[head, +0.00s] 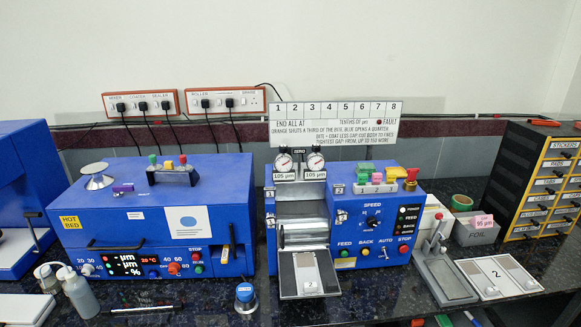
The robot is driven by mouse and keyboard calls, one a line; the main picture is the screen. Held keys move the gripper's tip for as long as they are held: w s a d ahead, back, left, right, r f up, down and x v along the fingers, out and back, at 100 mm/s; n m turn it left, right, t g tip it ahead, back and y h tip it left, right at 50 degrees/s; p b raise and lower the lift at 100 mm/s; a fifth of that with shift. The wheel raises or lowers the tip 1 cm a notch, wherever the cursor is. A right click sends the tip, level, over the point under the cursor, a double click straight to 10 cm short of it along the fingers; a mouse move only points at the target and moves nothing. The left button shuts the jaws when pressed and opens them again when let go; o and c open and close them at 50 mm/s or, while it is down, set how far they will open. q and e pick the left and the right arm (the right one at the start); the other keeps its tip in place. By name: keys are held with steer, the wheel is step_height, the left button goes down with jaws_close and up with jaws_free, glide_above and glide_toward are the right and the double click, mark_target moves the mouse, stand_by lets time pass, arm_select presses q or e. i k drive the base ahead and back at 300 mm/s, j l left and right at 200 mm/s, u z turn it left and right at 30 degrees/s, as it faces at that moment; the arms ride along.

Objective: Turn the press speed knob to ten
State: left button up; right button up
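The press (413,224) is a blue machine with rollers in the middle right of the head view. Its speed knob (372,222) is a small dark knob on the front panel, under the word SPEED. A printed scale surrounds the knob, and its numbers are too small to read surely. I cannot tell where its pointer stands. Nothing covers the knob. Neither of my grippers is in view.
Below the knob are the feed, back, auto and stop controls (384,253). Coloured blocks (376,178) sit on top. A metal feed tray (309,274) juts out in front. A grey lever tool (441,265) stands close on the right. A blue hot-bed machine (150,218) stands left.

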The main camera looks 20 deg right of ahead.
mark_target(372, 222)
steer(key=z, duration=1.3)
